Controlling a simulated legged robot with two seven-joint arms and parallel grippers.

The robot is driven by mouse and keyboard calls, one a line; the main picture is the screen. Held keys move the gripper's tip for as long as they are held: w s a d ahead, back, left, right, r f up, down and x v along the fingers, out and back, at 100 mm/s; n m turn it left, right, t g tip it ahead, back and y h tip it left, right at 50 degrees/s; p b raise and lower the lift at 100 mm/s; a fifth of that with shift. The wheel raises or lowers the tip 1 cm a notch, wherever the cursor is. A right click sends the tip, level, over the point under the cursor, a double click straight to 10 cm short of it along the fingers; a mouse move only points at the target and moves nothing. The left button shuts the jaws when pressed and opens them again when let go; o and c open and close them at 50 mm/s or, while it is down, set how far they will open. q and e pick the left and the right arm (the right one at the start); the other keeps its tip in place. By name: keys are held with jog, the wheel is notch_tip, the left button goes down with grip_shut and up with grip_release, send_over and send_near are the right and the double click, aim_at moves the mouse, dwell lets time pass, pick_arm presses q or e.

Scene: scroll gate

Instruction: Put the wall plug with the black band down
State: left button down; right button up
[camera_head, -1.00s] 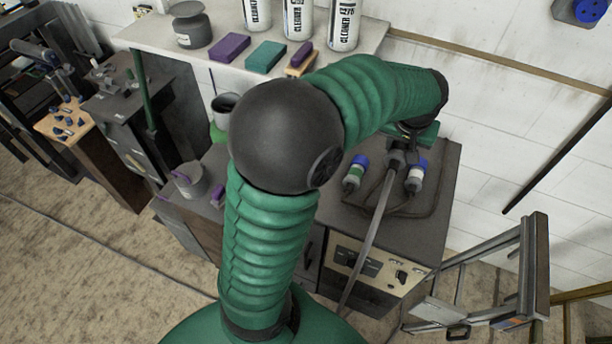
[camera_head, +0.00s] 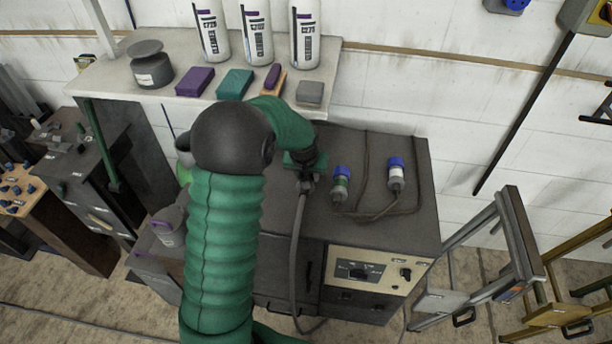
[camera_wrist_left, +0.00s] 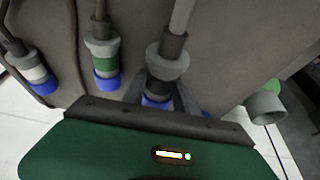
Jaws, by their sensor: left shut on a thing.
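My left gripper (camera_head: 305,180) is shut on a grey wall plug (camera_wrist_left: 166,68) with a blue end. In the left wrist view the part between its grey collar and blue end looks dark, partly hidden by the fingers. Its thick grey cable (camera_head: 297,245) runs down over the front of the dark cabinet top (camera_head: 415,215). To the right of my gripper, a plug with a green band (camera_head: 341,184) and a plug with a white band (camera_head: 396,174) rest on that top. I cannot tell whether the held plug touches the surface. My right gripper is not in view.
A shelf (camera_head: 120,80) behind holds white cleaner bottles (camera_head: 257,30), a dark jar (camera_head: 150,66) and colored blocks. A metal frame (camera_head: 480,255) stands at right. The cabinet top's right edge is clear.

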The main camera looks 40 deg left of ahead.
pick_arm(q)
jog(key=shift+w+a+f, duration=0.1)
jog(key=shift+w+a, duration=0.1)
jog(key=shift+a, duration=0.35)
jog(key=shift+w+a+f, duration=0.1)
jog(key=shift+w+a, duration=0.05)
jog(key=shift+a, duration=0.4)
jog(key=f, duration=0.3)
jog(key=shift+d, duration=0.25)
jog(key=shift+w+d+f, duration=0.1)
jog(key=shift+w+f, duration=0.05)
jog(key=shift+f, duration=0.45)
jog(key=c, duration=1)
grip_release()
jog(key=shift+o, duration=0.2)
jog(key=shift+r, duration=0.1)
